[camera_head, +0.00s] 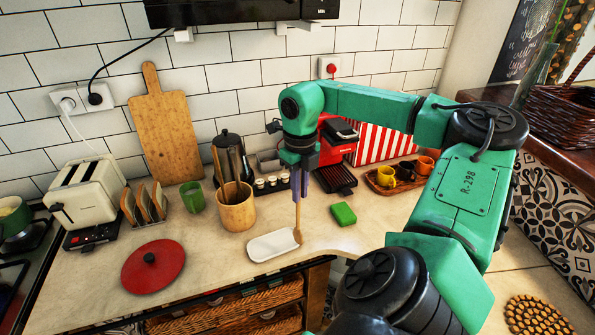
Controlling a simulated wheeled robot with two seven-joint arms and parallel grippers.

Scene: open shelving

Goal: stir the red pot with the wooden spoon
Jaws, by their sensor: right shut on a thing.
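My right gripper (300,190) points down over the counter, shut on the upper handle of the wooden spoon (298,223). The spoon hangs nearly upright, its head at the right end of a white spoon rest (270,245); I cannot tell whether they touch. A round red lid (153,266) with a black knob lies on the counter at the left. I cannot make out the red pot itself. My left gripper is not in view.
A wooden utensil holder (236,212), a green cup (192,197) and a toast rack (148,207) stand left of the spoon. A green sponge (343,214) lies right of it. The stove (18,270) is at the far left. Counter between lid and spoon rest is clear.

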